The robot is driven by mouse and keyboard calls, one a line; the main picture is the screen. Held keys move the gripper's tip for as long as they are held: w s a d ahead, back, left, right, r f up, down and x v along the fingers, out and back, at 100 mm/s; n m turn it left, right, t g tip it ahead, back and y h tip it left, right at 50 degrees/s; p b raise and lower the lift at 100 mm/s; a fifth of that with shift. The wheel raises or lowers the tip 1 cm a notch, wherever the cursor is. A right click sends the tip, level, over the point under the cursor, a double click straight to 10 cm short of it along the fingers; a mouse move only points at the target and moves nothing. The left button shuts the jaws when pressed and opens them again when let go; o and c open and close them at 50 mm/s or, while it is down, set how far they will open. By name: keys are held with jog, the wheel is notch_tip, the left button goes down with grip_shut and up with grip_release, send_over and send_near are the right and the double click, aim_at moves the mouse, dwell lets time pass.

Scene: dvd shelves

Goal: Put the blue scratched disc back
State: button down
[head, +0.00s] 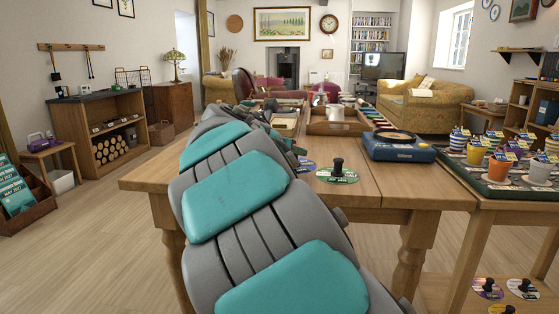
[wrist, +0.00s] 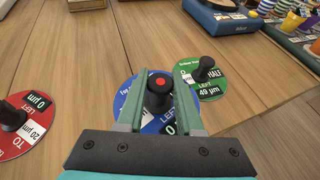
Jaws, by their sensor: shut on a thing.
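The blue disc (wrist: 123,94) shows in the wrist view with white lettering and a black knob (wrist: 158,82) topped by a red dot. My gripper (wrist: 159,92) is shut on that knob, a finger on each side. The fingers cover part of the disc and its label, and I cannot make out scratches. It is at or just above the wooden table (wrist: 100,55); I cannot tell if it touches. In the head view a sliver of the blue disc (head: 306,164) shows beside my arm, which hides my gripper.
A green disc (wrist: 213,86) with a black knob lies close to the right; it shows in the head view too (head: 337,178). A red disc (wrist: 22,130) lies at the left in the wrist view. A blue box (head: 400,148) and a tray of cups (head: 500,175) stand to the right.

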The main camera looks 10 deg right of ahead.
jog(key=w, duration=0.2)
jog(key=w+a, duration=0.1)
jog(key=w, duration=0.1)
jog(key=w+a, duration=0.1)
jog(key=w, duration=0.1)
jog(key=shift+w+a+f, duration=0.1)
jog(key=shift+w+f, duration=0.1)
jog(key=shift+f, duration=0.1)
jog(key=shift+f+b, duration=0.6)
jog(key=shift+f, duration=1.15)
jog(key=c, duration=0.6)
grip_release()
jog(key=shift+f, duration=0.1)
jog(key=shift+o, duration=0.2)
jog(key=shift+s+a+r, duration=0.15)
jog(key=shift+r, duration=0.15)
jog(key=p+v, duration=0.1)
jog(key=v, duration=1)
jog(key=shift+s+a, duration=0.2)
